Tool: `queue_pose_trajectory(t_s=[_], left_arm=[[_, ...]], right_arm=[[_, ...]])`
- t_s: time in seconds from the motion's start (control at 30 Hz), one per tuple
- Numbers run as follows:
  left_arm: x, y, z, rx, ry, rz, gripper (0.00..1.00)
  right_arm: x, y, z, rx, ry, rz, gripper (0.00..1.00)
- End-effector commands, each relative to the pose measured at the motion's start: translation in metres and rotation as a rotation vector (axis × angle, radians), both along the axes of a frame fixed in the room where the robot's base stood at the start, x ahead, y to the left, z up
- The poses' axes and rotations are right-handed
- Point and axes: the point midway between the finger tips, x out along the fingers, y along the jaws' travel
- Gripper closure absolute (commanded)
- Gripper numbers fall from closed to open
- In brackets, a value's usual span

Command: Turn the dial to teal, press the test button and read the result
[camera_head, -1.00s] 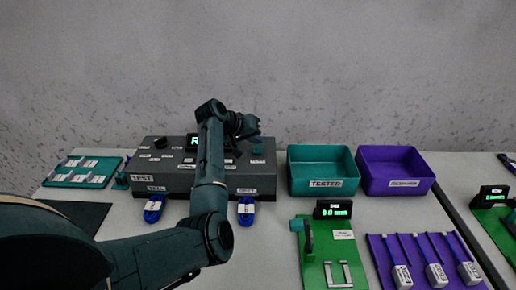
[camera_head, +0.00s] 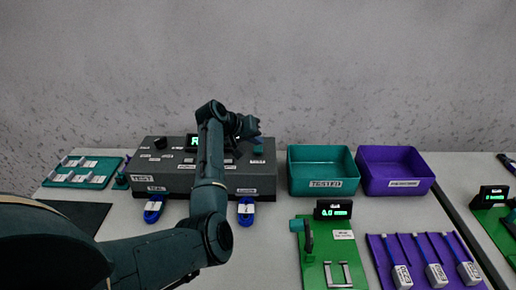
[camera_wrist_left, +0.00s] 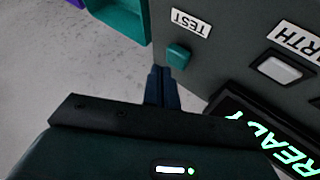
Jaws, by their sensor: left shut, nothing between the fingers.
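The grey tester box (camera_head: 175,174) stands at the back of the table. The teal test button (camera_head: 258,149) is at the right end of its top; in the left wrist view the button (camera_wrist_left: 179,54) sits beside a TEST label. My left gripper (camera_head: 252,130) is above that end; its shut, empty fingers (camera_wrist_left: 163,84) appear just beside the button in the wrist view, and contact cannot be told. A black knob (camera_head: 160,143), apparently the dial, is at the box's left; its setting is unreadable. The lit display (camera_wrist_left: 290,148) shows green letters like READY, partly cut off. My right gripper is not in view.
A teal bin (camera_head: 323,186) and a purple bin (camera_head: 397,188) stand right of the box. A green gauge board (camera_head: 313,272) and a purple tray (camera_head: 415,272) lie at front right.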

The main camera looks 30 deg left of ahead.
Motion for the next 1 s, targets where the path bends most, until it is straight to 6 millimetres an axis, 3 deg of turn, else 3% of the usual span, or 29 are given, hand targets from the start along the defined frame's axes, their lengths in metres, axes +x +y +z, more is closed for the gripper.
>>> queue_pose_trajectory(t_s=[1.0], left_arm=[[0.0, 0.0, -0.012, 0.001, 0.001, 0.0, 1.0]], right_arm=[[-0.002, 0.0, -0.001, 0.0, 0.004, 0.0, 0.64]])
